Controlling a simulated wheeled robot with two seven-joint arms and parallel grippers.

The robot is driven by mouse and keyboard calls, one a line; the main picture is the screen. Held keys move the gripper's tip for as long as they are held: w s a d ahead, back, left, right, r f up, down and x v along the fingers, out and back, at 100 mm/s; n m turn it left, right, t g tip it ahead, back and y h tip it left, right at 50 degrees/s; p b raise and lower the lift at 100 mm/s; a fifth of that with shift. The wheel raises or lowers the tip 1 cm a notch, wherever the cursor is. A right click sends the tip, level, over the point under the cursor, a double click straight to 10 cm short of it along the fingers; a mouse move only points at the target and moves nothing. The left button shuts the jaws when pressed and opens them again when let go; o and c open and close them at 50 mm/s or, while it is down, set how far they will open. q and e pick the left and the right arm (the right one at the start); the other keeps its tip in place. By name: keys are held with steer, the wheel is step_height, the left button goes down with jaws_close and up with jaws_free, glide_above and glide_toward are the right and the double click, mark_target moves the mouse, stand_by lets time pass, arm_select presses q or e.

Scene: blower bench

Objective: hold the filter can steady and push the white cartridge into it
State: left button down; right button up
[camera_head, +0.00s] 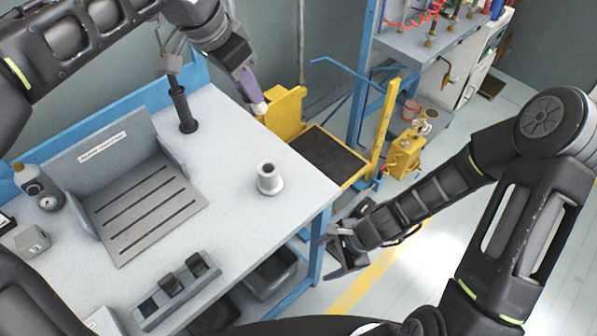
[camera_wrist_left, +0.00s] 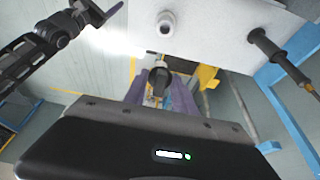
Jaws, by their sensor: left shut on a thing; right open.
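The filter can (camera_head: 268,178) is a short pale cylinder with a wider foot and an open top. It stands upright on the bench near the right edge, and also shows in the left wrist view (camera_wrist_left: 166,24). My left gripper (camera_head: 252,92) is above the bench's far right edge, behind the can and apart from it. Its purple fingers are shut on the white cartridge (camera_head: 259,108), of which only a pale tip shows. My right gripper (camera_head: 333,254) is open and empty, beyond the bench's right edge.
A black upright post (camera_head: 183,108) stands on the bench at the back. A grey slotted fixture (camera_head: 140,205) is at left, and a dark block tray (camera_head: 176,290) at the front. A yellow cart (camera_head: 285,110) stands behind the bench. The surface around the can is clear.

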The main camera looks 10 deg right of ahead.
steer(key=w+d+r+m+t+y, duration=0.2)
steer(key=w+d+r+m+t, duration=0.15)
steer(key=w+r+m, duration=0.6)
steer(key=n+t+y, duration=0.2)
steer(key=t+y, duration=0.1)
steer(key=y, duration=0.2)
glide_toward(259, 171)
steer(key=shift+w+d+f+g, duration=0.25)
steer(key=shift+w+d+f, duration=0.4)
steer(key=shift+w+f, duration=0.15)
steer(key=shift+s, duration=0.1)
steer(key=x, duration=1.2)
steer(key=shift+d+f, duration=0.15)
steer(key=shift+f, duration=0.15)
steer(key=shift+c, duration=0.2)
jaws_close()
